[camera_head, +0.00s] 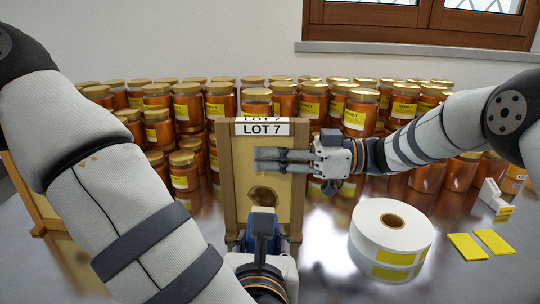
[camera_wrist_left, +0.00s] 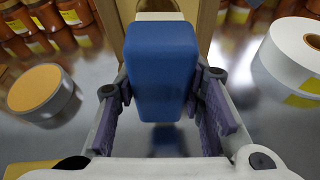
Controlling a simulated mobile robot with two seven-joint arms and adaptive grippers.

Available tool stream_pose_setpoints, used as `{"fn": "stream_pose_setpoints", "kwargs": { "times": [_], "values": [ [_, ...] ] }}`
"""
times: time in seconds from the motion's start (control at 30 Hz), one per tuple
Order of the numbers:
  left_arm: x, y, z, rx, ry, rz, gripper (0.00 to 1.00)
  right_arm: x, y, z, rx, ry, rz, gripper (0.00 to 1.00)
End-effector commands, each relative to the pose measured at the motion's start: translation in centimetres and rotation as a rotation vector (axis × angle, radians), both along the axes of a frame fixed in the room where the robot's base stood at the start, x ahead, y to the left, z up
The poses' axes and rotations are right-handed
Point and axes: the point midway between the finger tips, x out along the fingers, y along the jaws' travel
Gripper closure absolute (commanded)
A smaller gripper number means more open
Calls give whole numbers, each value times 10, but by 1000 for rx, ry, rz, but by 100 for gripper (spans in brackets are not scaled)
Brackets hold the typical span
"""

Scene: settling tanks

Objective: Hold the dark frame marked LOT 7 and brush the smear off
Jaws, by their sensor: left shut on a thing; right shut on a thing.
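The brown wooden frame (camera_head: 228,185) stands upright in the middle of the head view, with a LOT 7 label (camera_head: 262,129) on its top bar. A dark brown smear (camera_head: 263,196) is on its lower pale panel. My right gripper (camera_head: 256,160) reaches in from the right, across the frame's front, shut on the frame; the exact contact is hard to see. My left gripper (camera_head: 262,225) is low in front of the frame, just below the smear. In the left wrist view its fingers are shut on a blue-handled brush (camera_wrist_left: 160,70); its pale far end points at the frame.
Many honey jars (camera_head: 187,105) stand in rows behind. A white label roll (camera_head: 370,235) stands right of the frame, with yellow cards (camera_head: 467,246) beyond it. Another wooden frame (camera_head: 40,215) is partly hidden behind my left arm. Some shiny tabletop is clear at front right.

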Motion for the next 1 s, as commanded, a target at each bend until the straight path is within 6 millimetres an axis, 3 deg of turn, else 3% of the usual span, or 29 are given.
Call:
{"fn": "stream_pose_setpoints", "kwargs": {
  "times": [0.2, 0.23, 0.33, 0.67, 0.77, 1.0],
  "values": [
    [0, 0, 0, 0, -1, 0, 86, 0, 0, 0, 0, 0, 0, 100],
    [0, 0, 0, 0, -1, 0, 86, 0, 0, 0, 0, 0, 0, 88],
    [0, 0, 0, 0, -1, 0, 86, 0, 0, 0, 0, 0, -1, 67],
    [0, 0, 0, 0, -1, 0, 86, 0, -5, 0, 0, -1, -2, 67],
    [0, 0, 0, 0, -1, 0, 86, 0, -23, 0, 0, -1, -4, 67],
    [0, 0, 0, 0, -1, 0, 86, -2, -88, 0, 0, -2, -4, 67]
  ]
}}
